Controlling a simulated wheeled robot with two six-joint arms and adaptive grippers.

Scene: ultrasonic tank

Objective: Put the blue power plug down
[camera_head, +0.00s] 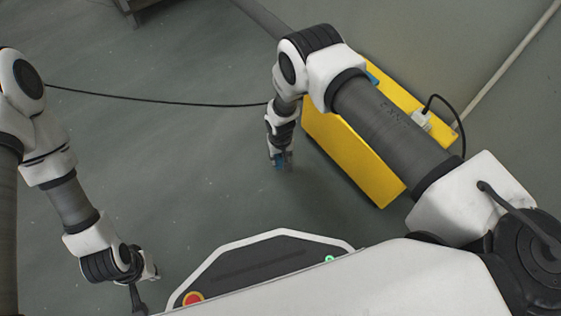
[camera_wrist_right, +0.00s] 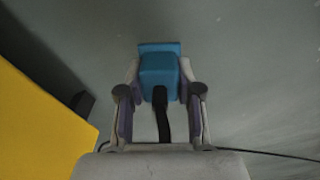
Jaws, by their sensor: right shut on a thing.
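The blue power plug (camera_wrist_right: 160,70) is between the fingers of my right gripper (camera_wrist_right: 160,98) in the right wrist view. Its black cable runs back from the plug between the fingers. In the head view the plug (camera_head: 280,162) shows as a small blue patch at the tip of my right gripper (camera_head: 281,165), over the grey floor, left of the yellow box. I cannot tell whether the plug touches the floor. My left gripper (camera_head: 145,282) is at the lower left, partly cut off, and its fingers are not clear.
The yellow box (camera_head: 355,160) stands on the floor right of my right gripper, partly behind my right arm. A white plug (camera_head: 420,120) with a black cable sits on it. A black cable (camera_head: 160,99) crosses the floor. The floor (camera_head: 190,190) between my grippers is clear.

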